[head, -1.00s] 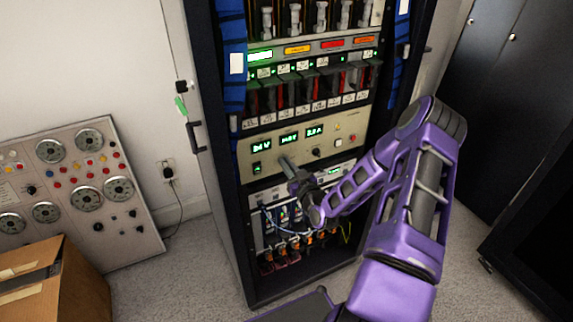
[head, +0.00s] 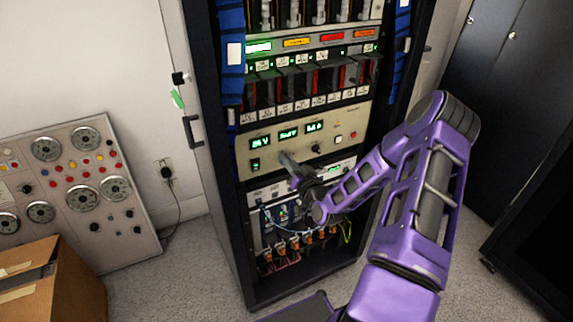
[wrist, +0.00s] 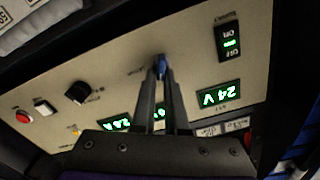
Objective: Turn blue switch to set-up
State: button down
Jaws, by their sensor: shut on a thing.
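The blue switch (wrist: 161,62) sits on the beige panel of the rack and shows as a small blue knob in the wrist view. My gripper (wrist: 161,74) is shut on it, with both dark fingers along its sides. In the head view my gripper (head: 286,160) reaches the beige panel (head: 325,143) below the green displays. There the fingers hide the switch. The switch's labels are too blurred to read, so I cannot tell its setting.
A black knob (wrist: 80,94), a red button (wrist: 23,116) and a lit power switch (wrist: 230,42) share the panel. Wires and orange connectors (head: 294,243) hang below. A cardboard box (head: 75,285) and a gauge panel (head: 120,230) stand left.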

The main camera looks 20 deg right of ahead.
jog(key=m+b, duration=0.1)
jog(key=m, duration=0.3)
jog(key=f+m+b, duration=0.1)
jog(key=m, duration=0.3)
jog(key=m+b, duration=0.1)
jog(key=m, duration=0.3)
jog(key=shift+d+f+m, duration=0.15)
jog(key=shift+d+m, duration=0.15)
jog(key=shift+d, duration=0.05)
dwell(0.4)
jog(key=c, duration=0.9)
grip_release()
jog(key=shift+c, duration=0.2)
jog(key=s, duration=1.7)
jog(key=shift+s+d+p, duration=0.25)
jog(key=shift+d+p, duration=0.05)
jog(key=shift+p, duration=0.15)
